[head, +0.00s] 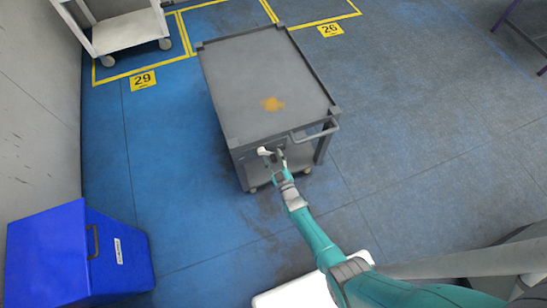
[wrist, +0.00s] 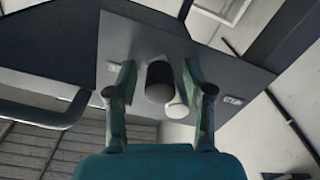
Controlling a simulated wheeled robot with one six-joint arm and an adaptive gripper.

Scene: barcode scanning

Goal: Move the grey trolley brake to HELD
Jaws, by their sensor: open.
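The grey trolley (head: 262,80) stands on the blue floor, with an orange stain on its top. My gripper (head: 271,156) is at the near end of the trolley, just below its top edge. In the wrist view the trolley's end plate (wrist: 145,40) fills the upper middle. A brake lever with a dark grip and pale end (wrist: 160,82) sticks out from the plate. My open fingers (wrist: 160,85) stand on either side of the lever, with gaps visible. Small pale labels (wrist: 232,99) flank it, too small to read.
The trolley's push handle (head: 318,131) sticks out right of my gripper. A blue bin (head: 70,255) stands at lower left. A white trolley (head: 125,30) is at upper left. Floor to the right is clear.

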